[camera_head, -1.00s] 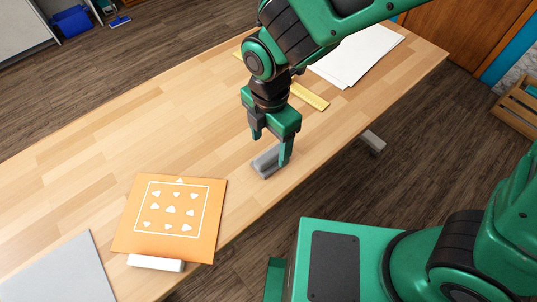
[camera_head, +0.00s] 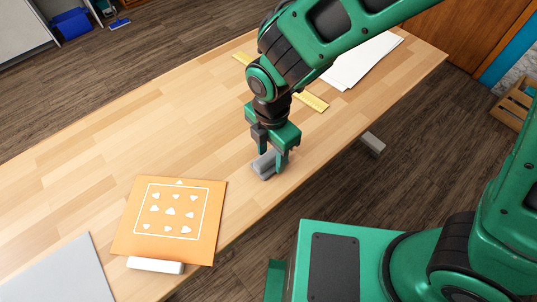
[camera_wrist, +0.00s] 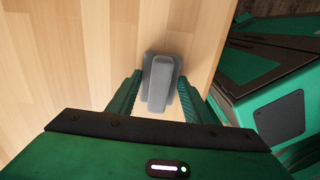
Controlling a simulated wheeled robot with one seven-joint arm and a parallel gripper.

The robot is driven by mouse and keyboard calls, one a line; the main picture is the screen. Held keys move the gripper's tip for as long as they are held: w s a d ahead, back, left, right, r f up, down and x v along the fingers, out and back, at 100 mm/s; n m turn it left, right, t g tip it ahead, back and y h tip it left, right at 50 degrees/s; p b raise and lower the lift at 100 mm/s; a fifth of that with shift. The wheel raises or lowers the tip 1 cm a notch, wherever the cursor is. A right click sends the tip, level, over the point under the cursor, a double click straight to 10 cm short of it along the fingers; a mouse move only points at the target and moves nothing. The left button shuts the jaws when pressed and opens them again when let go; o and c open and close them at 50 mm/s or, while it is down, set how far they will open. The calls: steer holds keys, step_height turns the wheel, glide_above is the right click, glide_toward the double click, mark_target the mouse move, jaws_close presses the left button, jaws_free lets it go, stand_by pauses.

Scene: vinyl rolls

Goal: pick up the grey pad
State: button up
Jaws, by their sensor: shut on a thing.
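The grey pad (camera_head: 264,165) lies on the wooden table near its front edge; it also shows in the wrist view (camera_wrist: 160,82) as a flat base with a raised, rounded grip along its middle. My gripper (camera_head: 268,161) points down over it, one finger on each side. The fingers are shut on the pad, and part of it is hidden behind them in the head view. The pad looks to be at table height; I cannot tell any gap beneath it.
An orange sheet (camera_head: 150,240) with white shapes lies at the left, a white block (camera_head: 155,265) at its lower edge. A grey sheet (camera_head: 60,275) lies at the lower left. A yellow ruler (camera_head: 312,102) and white paper (camera_head: 355,65) lie behind my arm. The table's left middle is clear.

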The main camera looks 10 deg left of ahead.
mark_target(268, 157)
steer(key=shift+r, duration=0.5)
steer(key=r, duration=0.2)
steer(key=s+r, duration=0.1)
steer(key=r, duration=0.1)
steer(key=shift+a, duration=0.3)
steer(key=s+a+r, duration=0.5)
steer(key=s+r, duration=0.1)
steer(key=s, duration=0.3)
steer(key=shift+a, duration=0.15)
steer(key=shift+o, duration=0.3)
steer(key=c, duration=0.5)
steer(key=shift+c, duration=0.2)
